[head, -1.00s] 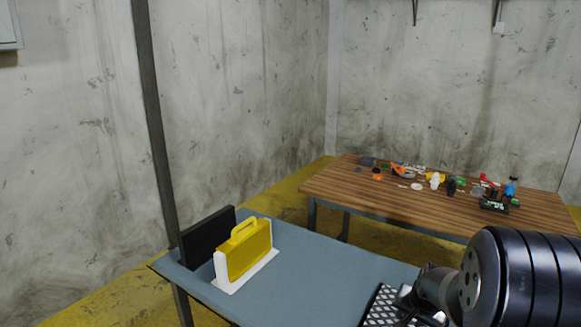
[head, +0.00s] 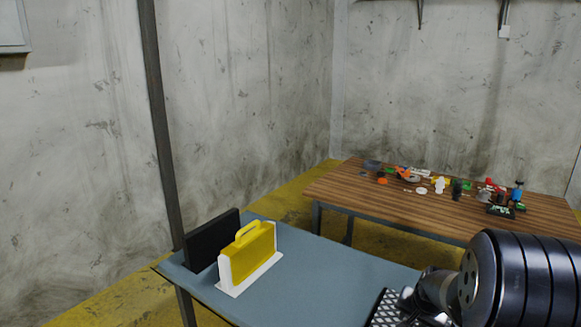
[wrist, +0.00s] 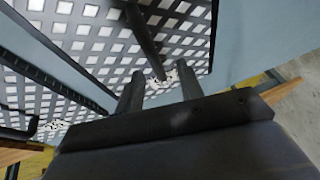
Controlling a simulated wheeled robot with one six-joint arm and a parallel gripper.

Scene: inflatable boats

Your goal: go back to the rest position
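My gripper shows in the wrist view (wrist: 160,85), with its two dark fingers spread apart and nothing between them. Below the fingers is a black tray with a pale lattice pattern (wrist: 90,45) on the blue-grey table. In the head view my dark arm fills the lower right, and the gripper's fingers are hidden there. A corner of the patterned tray (head: 384,308) shows beside the arm.
A yellow case with a handle (head: 252,255) stands in a white holder (head: 232,290) on the blue-grey table (head: 320,270), beside a black panel (head: 210,240). A wooden table (head: 350,190) behind holds several small coloured parts. A dark post (head: 158,120) rises at left.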

